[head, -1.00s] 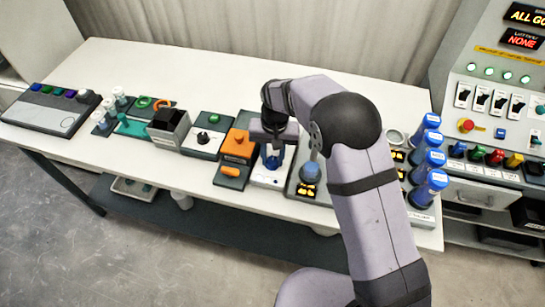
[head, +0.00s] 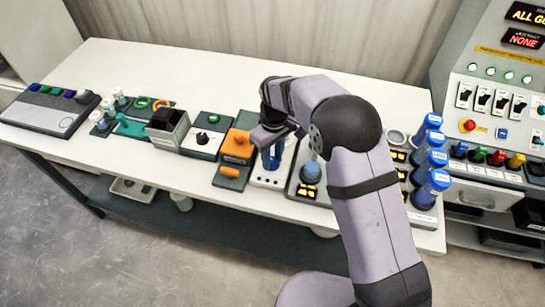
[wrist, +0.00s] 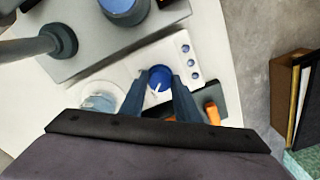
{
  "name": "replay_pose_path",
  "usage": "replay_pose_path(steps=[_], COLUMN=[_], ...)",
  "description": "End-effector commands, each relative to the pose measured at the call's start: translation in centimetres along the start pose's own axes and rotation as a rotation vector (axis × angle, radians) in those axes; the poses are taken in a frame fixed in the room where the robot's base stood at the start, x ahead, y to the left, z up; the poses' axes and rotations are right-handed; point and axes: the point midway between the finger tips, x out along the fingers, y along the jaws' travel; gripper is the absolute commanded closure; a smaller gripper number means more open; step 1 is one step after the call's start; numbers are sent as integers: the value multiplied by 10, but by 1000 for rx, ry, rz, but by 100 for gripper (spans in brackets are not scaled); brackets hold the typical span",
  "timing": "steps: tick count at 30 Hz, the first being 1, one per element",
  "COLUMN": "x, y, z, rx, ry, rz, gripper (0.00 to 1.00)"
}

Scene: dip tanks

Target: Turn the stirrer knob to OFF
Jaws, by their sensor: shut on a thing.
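The stirrer knob (wrist: 160,77) is a round blue knob with a white pointer line, on a white panel (wrist: 180,47) with a row of small round marks along one edge. In the wrist view my gripper (wrist: 159,82) has one dark blue finger on each side of the knob, shut on it. The pointer line runs toward the lower left in that view. In the head view my gripper (head: 272,165) points down at the white panel (head: 268,181), and its fingers largely hide the knob. I cannot read any OFF label.
An orange-and-dark unit (head: 237,145) stands just left of the panel. A grey unit with a blue-based post (head: 310,172) is just right. Blue-capped bottles (head: 432,160) stand farther right. The front strip of the white table (head: 120,150) is clear at left.

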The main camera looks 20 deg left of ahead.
Motion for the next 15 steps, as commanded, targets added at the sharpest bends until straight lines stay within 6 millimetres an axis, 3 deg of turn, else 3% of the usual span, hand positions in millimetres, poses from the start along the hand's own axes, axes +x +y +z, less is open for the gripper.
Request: replay_pose_path(steps=[15], x=[-2], y=[0], z=[-2], rx=[-75], ry=[4], rz=[2], gripper=[93])
